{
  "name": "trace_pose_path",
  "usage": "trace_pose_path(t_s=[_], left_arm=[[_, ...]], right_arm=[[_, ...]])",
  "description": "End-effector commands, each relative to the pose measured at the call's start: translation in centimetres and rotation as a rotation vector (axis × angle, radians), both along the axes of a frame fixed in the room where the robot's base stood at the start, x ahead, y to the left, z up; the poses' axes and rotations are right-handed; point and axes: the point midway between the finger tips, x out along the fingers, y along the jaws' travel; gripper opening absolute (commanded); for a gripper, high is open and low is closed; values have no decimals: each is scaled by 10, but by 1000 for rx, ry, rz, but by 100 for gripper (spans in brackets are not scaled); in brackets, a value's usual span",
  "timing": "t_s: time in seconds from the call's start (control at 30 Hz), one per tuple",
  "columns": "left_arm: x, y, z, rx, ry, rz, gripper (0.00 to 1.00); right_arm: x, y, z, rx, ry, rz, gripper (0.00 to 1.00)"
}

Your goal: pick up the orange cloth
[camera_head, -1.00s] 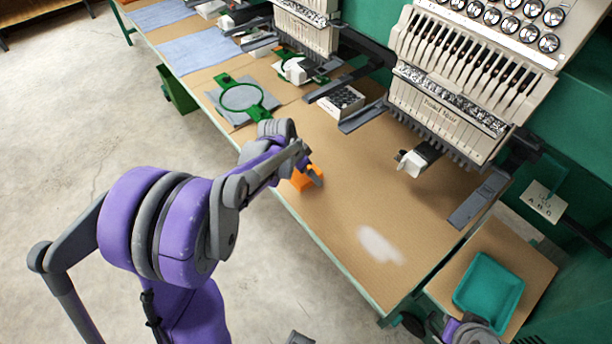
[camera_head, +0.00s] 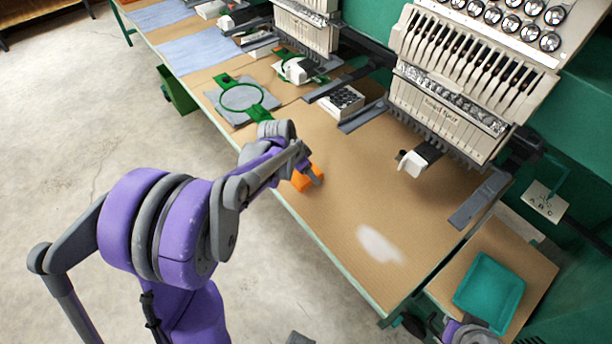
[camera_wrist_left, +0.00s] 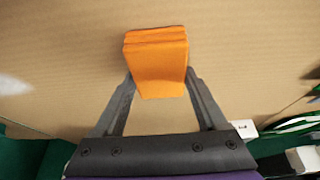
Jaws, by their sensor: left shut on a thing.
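The orange cloth (camera_head: 303,181) is a small folded block near the front edge of the table, in the middle of the head view. In the left wrist view the orange cloth (camera_wrist_left: 157,62) stands between my fingers, with its folded layers at the far end. My left gripper (camera_wrist_left: 158,84) is shut on it, one finger against each side. In the head view my left gripper (camera_head: 311,172) partly hides the cloth. I cannot tell whether the cloth touches the table.
An embroidery machine (camera_head: 450,110) overhangs the brown table (camera_head: 345,205). A green hoop (camera_head: 241,97) on grey fabric lies farther left. A white patch (camera_head: 379,245) marks the table nearer the right. A teal tray (camera_head: 489,292) sits on a side surface. The table around the cloth is clear.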

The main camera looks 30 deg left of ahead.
Motion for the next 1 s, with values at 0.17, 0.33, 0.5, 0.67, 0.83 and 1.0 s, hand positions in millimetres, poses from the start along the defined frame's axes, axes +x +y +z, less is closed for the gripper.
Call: trace_pose_path(t_s=[0.17, 0.33, 0.5, 0.67, 0.83, 1.0], left_arm=[[0, 0, 0, 0, 0, 0, 12], [1, 0, 11, 0, -1, 0, 12], [0, 0, 43, 0, -1, 0, 11], [0, 0, 76, 0, -1, 0, 11], [0, 0, 99, 0, 0, 0, 11], [0, 0, 106, 0, 0, 0, 11]], right_arm=[[0, 0, 0, 0, 0, 0, 0], [2, 0, 8, 0, -4, 0, 0], [3, 0, 10, 0, -5, 0, 0], [4, 0, 13, 0, -7, 0, 0], [4, 0, 15, 0, -8, 0, 0], [4, 0, 16, 0, -8, 0, 0]])
